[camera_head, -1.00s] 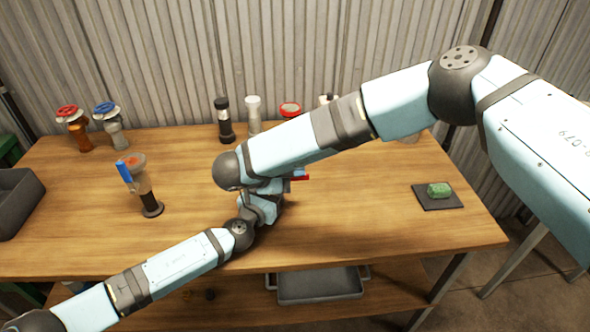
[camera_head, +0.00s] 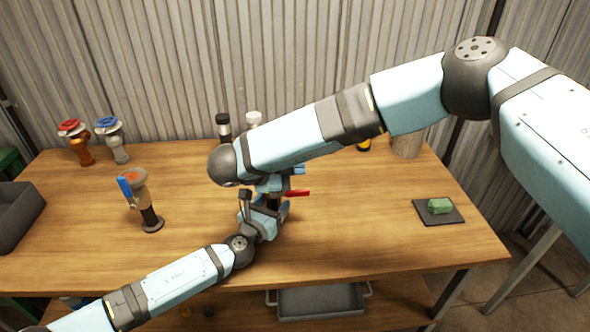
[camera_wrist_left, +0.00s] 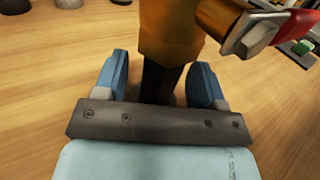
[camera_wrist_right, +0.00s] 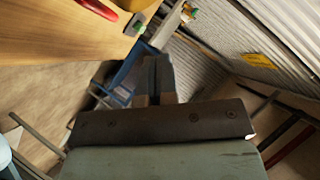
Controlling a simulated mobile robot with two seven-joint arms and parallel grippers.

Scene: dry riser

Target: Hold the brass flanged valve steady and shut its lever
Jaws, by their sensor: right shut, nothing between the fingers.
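The brass flanged valve (camera_wrist_left: 175,35) stands upright on its dark stem in the left wrist view. In the head view my arms mostly hide it; its red lever (camera_head: 296,193) sticks out to the right. The lever also shows at the upper right of the left wrist view (camera_wrist_left: 299,22). My left gripper (camera_wrist_left: 160,72) is open, its blue fingers on either side of the dark stem, with a gap at the left finger.
A valve with a blue lever (camera_head: 135,185) stands to the left. Two more valves (camera_head: 75,140) (camera_head: 112,138) stand at the back left. A grey bin (camera_head: 18,215) is at the left edge. A green block (camera_head: 440,205) lies on a dark pad. The right front tabletop is clear.

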